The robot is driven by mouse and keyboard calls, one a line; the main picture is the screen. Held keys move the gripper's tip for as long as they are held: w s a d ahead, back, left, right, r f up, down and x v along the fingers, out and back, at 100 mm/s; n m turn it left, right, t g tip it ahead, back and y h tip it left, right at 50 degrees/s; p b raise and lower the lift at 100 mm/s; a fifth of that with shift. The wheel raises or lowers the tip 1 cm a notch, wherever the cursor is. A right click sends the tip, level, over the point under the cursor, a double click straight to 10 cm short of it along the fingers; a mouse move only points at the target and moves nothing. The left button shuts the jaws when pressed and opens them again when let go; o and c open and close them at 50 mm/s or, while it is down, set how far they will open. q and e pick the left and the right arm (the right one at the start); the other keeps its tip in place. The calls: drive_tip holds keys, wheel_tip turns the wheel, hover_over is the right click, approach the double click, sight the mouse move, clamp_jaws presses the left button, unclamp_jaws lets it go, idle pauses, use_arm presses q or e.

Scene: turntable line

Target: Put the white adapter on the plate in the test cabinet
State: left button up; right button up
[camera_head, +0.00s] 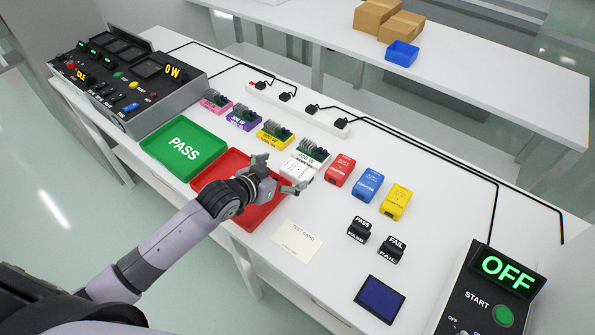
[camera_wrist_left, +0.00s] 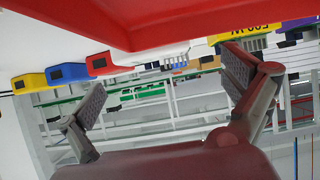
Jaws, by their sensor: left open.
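The white adapter (camera_head: 301,165), a white block with a green board and grey fins on top, stands on the white table just right of the red tray. My left gripper (camera_head: 282,172) is open and empty over the red tray's right part, close beside the adapter in the picture; I cannot tell whether they touch. In the left wrist view the open jaws (camera_wrist_left: 165,95) have nothing between them. A black unit (camera_head: 487,300) with a green OFF display and START button stands at the lower right. No plate inside a cabinet can be made out. My right gripper is out of view.
The red tray (camera_head: 262,214) and green PASS tray (camera_head: 183,146) lie left. Pink, purple and yellow adapters (camera_head: 275,135) stand behind; red, blue and yellow boxes (camera_head: 369,185) stand right. A test card (camera_head: 297,241), PASS and FAIL stamps (camera_head: 390,248) and a dark blue pad (camera_head: 380,299) are in front.

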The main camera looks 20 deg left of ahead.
use_arm(q)
drive_tip(key=shift+d+p+x, duration=0.2)
drive_tip(key=shift+x, duration=1.3)
drive_tip(key=shift+d+p+x, duration=0.15)
drive_tip(key=shift+x, duration=1.3)
drive_tip(key=shift+s, duration=0.15)
drive_tip(key=c, duration=1.6)
drive_tip(key=shift+o, duration=0.2)
drive_tip(key=shift+r, duration=0.1)
wheel_tip(320, 180, up, 20)
wheel_tip(320, 180, up, 6)
drive_tip(key=n+y, duration=0.1)
drive_tip(key=y, duration=0.1)
hover_over(298, 168)
drive_tip(key=s, duration=0.4)
drive_tip(key=s+a+r+n+y, duration=0.2)
drive_tip(key=s+r+n, duration=0.1)
drive_tip(key=s+r, duration=0.1)
drive_tip(key=shift+s+r+t, duration=0.15)
drive_tip(key=shift+r+t, duration=0.25)
drive_tip(key=shift+r, duration=0.3)
